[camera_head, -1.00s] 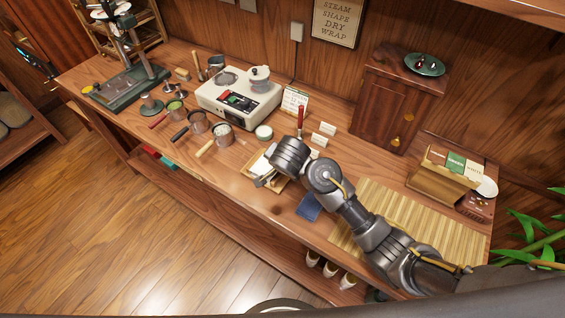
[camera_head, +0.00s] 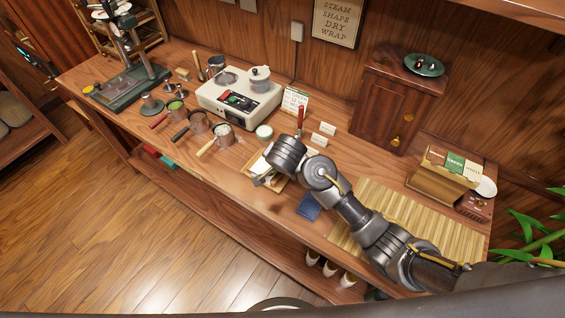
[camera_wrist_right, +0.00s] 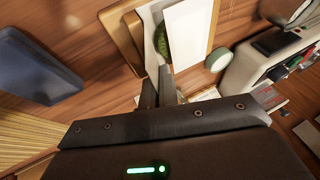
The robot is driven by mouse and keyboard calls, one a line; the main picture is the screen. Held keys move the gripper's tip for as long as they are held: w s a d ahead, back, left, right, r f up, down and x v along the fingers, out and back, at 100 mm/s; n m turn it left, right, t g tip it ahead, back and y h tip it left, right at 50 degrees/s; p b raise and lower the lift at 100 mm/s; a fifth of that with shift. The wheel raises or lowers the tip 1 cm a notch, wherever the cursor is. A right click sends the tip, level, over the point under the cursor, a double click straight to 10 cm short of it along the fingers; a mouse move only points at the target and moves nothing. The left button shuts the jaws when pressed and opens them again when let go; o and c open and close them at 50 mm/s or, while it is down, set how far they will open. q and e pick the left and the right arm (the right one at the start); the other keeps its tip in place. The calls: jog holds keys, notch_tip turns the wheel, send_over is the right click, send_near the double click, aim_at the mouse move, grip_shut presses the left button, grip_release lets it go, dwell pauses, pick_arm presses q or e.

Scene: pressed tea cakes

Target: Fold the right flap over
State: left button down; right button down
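A white wrapping paper (camera_wrist_right: 190,32) lies on a shallow wooden tray (camera_wrist_right: 123,38). Part of a green tea cake (camera_wrist_right: 163,42) shows at the edge of the paper. A narrow white flap (camera_wrist_right: 152,45) stands up beside the cake, and its end reaches between my right fingertips. My right gripper (camera_wrist_right: 160,90) is nearly closed on that flap, at the tray's edge. In the head view my right gripper (camera_head: 262,178) is over the tray (camera_head: 278,184), and the wrist hides much of it. A dark part with a blue light, probably my left gripper (camera_head: 48,72), is at the far left edge.
A blue folded cloth or pad (camera_head: 308,206) and a bamboo mat (camera_head: 410,222) lie right of the tray. A card holder (camera_head: 440,185) is at the right.

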jog(key=shift+w+a+r+g+h+p, duration=0.3)
jog(key=shift+g+h+p, duration=0.35)
jog(key=shift+p, duration=0.4)
jog(key=shift+a+n+g+h+p, duration=0.15)
jog(key=shift+n+g+h+p, duration=0.15)
jog(key=shift+h+p, duration=0.25)
jog(key=shift+w+a+g+h, duration=0.2)
jog(key=shift+g+h, duration=0.15)
jog(key=shift+h, duration=0.25)
jog(key=shift+w+a+f+n+g+h, duration=0.1)
jog(key=shift+a+f+n+g+h, duration=0.1)
jog(key=shift+n+g+h, duration=0.3)
jog(key=c, duration=1.7)
grip_release()
